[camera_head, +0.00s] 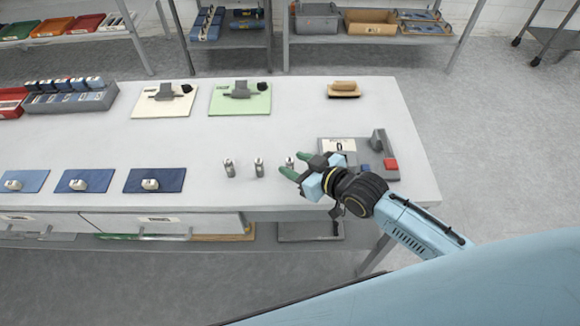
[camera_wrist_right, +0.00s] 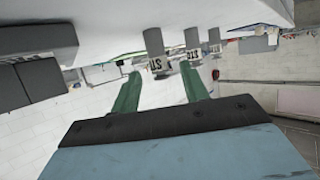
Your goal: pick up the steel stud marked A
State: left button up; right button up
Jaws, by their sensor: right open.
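Three small steel studs stand upright in a row near the table's front edge: a left stud (camera_head: 229,168), a middle stud (camera_head: 259,167) and a right stud (camera_head: 290,162). Their letters are too small to read, so I cannot tell which is A. My right gripper (camera_head: 295,164) is open, its green fingers pointing left, close to the right stud. In the right wrist view, which looks upside down, the nearest stud (camera_wrist_right: 155,48) shows between and beyond the fingertips (camera_wrist_right: 160,72). Two more studs stand behind it. I cannot tell whether any finger touches. My left gripper is out of view.
Blue mats (camera_head: 87,181) with small white items lie at left. Cream (camera_head: 165,103) and green (camera_head: 240,101) boards lie behind. The table's middle is clear.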

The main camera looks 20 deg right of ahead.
aim_at(292, 162)
jog(key=x, duration=0.4)
jog(key=shift+w+a+r+b, duration=0.15)
jog(key=shift+w+b, duration=0.05)
jog(key=shift+b, duration=0.15)
grip_shut()
